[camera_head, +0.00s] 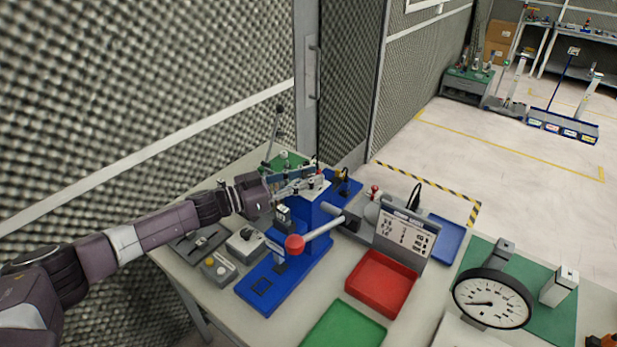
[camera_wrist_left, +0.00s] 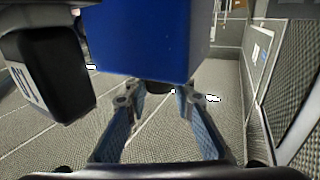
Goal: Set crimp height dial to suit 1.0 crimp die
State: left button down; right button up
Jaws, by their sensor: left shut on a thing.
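The blue crimp press (camera_head: 302,250) stands on the table, with a red ball-ended lever (camera_head: 295,244) at its front. My left gripper (camera_head: 314,186) is at the top of the press. In the left wrist view its two blue-padded fingers (camera_wrist_left: 154,95) close on a small dark round part (camera_wrist_left: 156,86) under the blue press head (camera_wrist_left: 150,40). I take this part for the crimp height dial; its markings and setting are hidden. A printed settings card (camera_head: 407,235) stands right of the press, its text too small to read. My right gripper is not in view.
A red tray (camera_head: 382,283), a green tray (camera_head: 343,326) and a blue tray (camera_head: 446,240) lie on the table (camera_head: 218,290). A round gauge (camera_head: 492,298) stands at the right. A textured foam wall rises behind.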

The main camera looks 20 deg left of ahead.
pick_arm(q)
jog(key=shift+m+g+h, duration=0.3)
jog(key=c, duration=1.6)
grip_release()
jog(key=shift+s+a, duration=0.1)
jog(key=shift+a, duration=0.1)
jog(key=v, duration=1.1)
jog(key=shift+s+a, duration=0.2)
